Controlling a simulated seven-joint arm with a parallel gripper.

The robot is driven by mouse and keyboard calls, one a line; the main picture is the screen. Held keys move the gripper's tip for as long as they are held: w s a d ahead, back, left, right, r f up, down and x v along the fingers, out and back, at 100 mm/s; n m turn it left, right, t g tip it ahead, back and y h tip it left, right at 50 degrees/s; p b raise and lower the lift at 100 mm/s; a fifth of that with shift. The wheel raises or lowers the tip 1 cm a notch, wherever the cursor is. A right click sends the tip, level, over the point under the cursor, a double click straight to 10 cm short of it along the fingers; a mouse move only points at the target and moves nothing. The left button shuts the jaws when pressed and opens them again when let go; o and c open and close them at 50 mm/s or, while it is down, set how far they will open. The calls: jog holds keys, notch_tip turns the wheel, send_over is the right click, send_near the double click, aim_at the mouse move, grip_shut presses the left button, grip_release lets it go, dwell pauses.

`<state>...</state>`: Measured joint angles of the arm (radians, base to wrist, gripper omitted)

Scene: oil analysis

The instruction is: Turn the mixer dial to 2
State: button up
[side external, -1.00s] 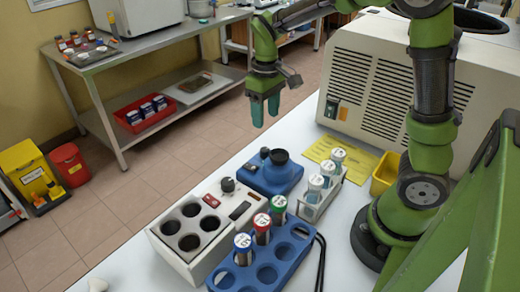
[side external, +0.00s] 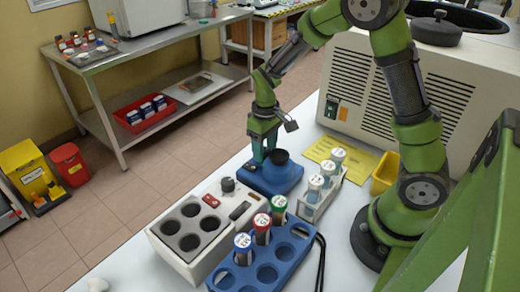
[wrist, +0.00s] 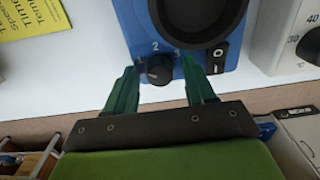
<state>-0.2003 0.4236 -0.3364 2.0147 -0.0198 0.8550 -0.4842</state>
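The blue mixer (side external: 284,180) stands on the white bench, with a dark round cup on top. In the wrist view the mixer (wrist: 228,12) shows its front panel, with a black dial (wrist: 159,70) below the printed marks 1, 2 and 3. I cannot tell clearly which mark the dial points at. In the side view the fingers hide the dial.
A white heating block (side external: 165,238) with round wells and a knob (side external: 228,184) stands in front-left of the mixer. A blue rack (side external: 288,272) with capped tubes is nearer. A vial rack (side external: 331,191) stands right. A yellow sheet (side external: 322,147) lies behind.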

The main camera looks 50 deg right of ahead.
jog(key=c, duration=0.9)
jog(key=shift+m, duration=0.3)
jog(key=m, duration=1.1)
jog(key=o, duration=1)
jog(key=shift+o, duration=0.2)
jog(key=shift+r, duration=0.15)
